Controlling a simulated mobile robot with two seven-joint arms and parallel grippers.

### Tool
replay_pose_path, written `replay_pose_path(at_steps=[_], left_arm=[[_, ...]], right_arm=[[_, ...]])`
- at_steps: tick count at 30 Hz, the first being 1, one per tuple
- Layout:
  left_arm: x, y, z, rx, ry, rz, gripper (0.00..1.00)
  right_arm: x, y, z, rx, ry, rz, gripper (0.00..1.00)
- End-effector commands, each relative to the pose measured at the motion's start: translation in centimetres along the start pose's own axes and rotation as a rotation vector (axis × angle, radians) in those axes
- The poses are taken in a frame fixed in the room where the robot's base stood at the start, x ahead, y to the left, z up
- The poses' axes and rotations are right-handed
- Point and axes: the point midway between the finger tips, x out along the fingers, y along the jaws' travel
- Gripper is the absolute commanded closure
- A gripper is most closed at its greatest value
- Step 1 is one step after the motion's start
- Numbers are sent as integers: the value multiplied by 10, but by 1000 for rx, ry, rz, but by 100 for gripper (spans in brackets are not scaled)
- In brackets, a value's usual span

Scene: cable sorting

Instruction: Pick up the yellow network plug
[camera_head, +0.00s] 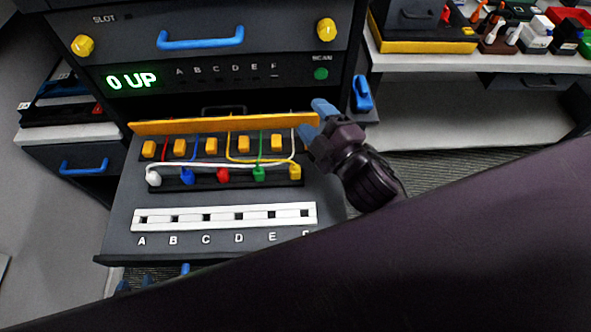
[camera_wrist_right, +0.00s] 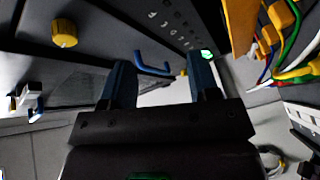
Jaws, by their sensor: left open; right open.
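The yellow network plug (camera_head: 295,172) is at the right end of a black rack, beside the green plug (camera_head: 259,174). Its yellow cable (camera_head: 250,161) runs left and up to the orange bar. My right gripper (camera_head: 312,115) is at the right end of the orange bar, above and right of the yellow plug in the head view. Its blue fingers stand apart and empty, as the right wrist view (camera_wrist_right: 161,68) also shows. The yellow cable shows at that view's right edge; I cannot clearly tell the plug there. My left gripper is not in view.
The orange bar (camera_head: 220,125) stands behind the rack. White, blue and red plugs (camera_head: 222,175) share the rack. A white slotted strip (camera_head: 222,217), lettered from A, lies in front. The panel behind reads "0 UP". A dark arm link of mine covers the lower right.

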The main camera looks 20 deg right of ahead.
Motion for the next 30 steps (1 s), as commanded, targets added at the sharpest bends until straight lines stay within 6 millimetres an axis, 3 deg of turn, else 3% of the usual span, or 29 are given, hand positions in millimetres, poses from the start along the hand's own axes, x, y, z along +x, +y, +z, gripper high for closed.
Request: replay_pose_path(at_steps=[3, 7, 12, 15, 19, 23, 26, 30], left_arm=[[-2, 0, -3, 0, 4, 0, 57], [-2, -1, -6, 0, 7, -1, 57], [-4, -1, -6, 0, 6, -1, 57], [-5, -2, -7, 0, 6, -2, 57], [-6, -2, -7, 1, 5, -3, 57], [-8, -3, -7, 1, 3, -3, 57], [-9, -3, -7, 1, 2, -4, 57], [-10, -3, -8, 0, 1, -4, 57]], right_arm=[[17, 21, -54, -261, 235, 111, 45], [19, 29, -109, -544, 482, 238, 45], [6, 23, -170, -913, 807, 422, 45], [-6, 11, -196, -1129, 999, 535, 45], [-25, -12, -214, -1401, 1255, 684, 45], [-41, -38, -213, -1659, 1523, 832, 45], [-48, -57, -200, -1848, 1741, 937, 45], [-49, -76, -166, -2084, 2074, 1061, 45]])
